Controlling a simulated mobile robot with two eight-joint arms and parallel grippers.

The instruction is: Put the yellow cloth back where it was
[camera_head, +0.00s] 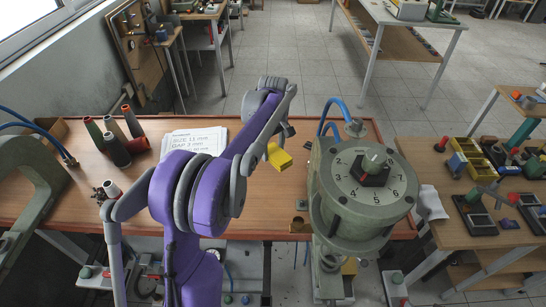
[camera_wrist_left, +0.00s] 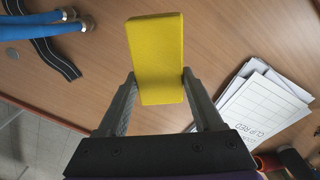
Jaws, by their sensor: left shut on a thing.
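The yellow cloth (camera_head: 280,157) looks like a folded flat yellow block. My left gripper (camera_head: 271,149) is shut on it, and the cloth hangs at the gripper's tip over the brown table (camera_head: 270,205). In the left wrist view the yellow cloth (camera_wrist_left: 157,55) sits between the two fingers of my left gripper (camera_wrist_left: 157,85), its long side pointing away from the wrist. Bare table top shows around it, and it appears held above the surface. My right gripper is not in view.
A green machine with a numbered dial (camera_head: 365,185) stands right of the cloth. Paper sheets (camera_head: 195,141) lie left of it, with several thread cones (camera_head: 117,148) farther left. Blue hoses (camera_wrist_left: 40,28) show in the wrist view. Bare table lies in front of the cloth.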

